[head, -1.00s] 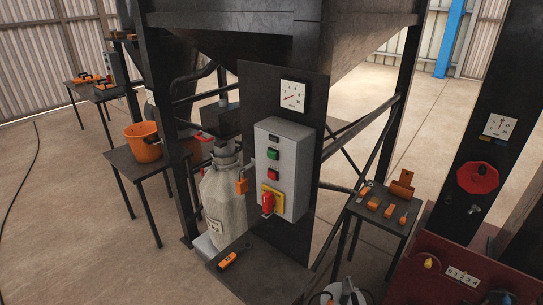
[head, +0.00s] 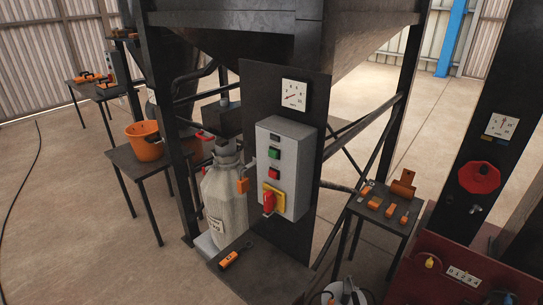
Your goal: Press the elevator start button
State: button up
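A grey control box (head: 283,168) is mounted on a dark upright panel (head: 312,125) near the middle of the head view. On its face, from top to bottom, are a small dark display or label (head: 275,138), a green button (head: 274,154), a red button (head: 274,173) and a red rotary handle (head: 268,202) on a yellow plate (head: 277,196). No lettering by the buttons is readable, so I cannot tell from text which one is the start button. An orange padlock-like piece (head: 243,185) is at the box's left side. My gripper is not in view.
A pale sack (head: 225,195) hangs left of the box. A small dark shelf (head: 250,262) with an orange device (head: 229,260) juts out below. A side table (head: 380,215) with orange items stands right. A red machine (head: 440,262) is at lower right. Open floor lies left.

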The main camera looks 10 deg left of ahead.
aim_at(273, 154)
jog(key=i+j+u, duration=0.15)
jog(key=j, duration=0.25)
jog(key=j+u, duration=0.15)
jog(key=j, duration=0.25)
jog(key=i+j+u, duration=0.2)
jog(key=j, duration=0.2)
jog(key=i+j+u, duration=0.15)
jog(key=j, duration=0.2)
jog(key=i+j+u, duration=0.15)
jog(key=j, duration=0.2)
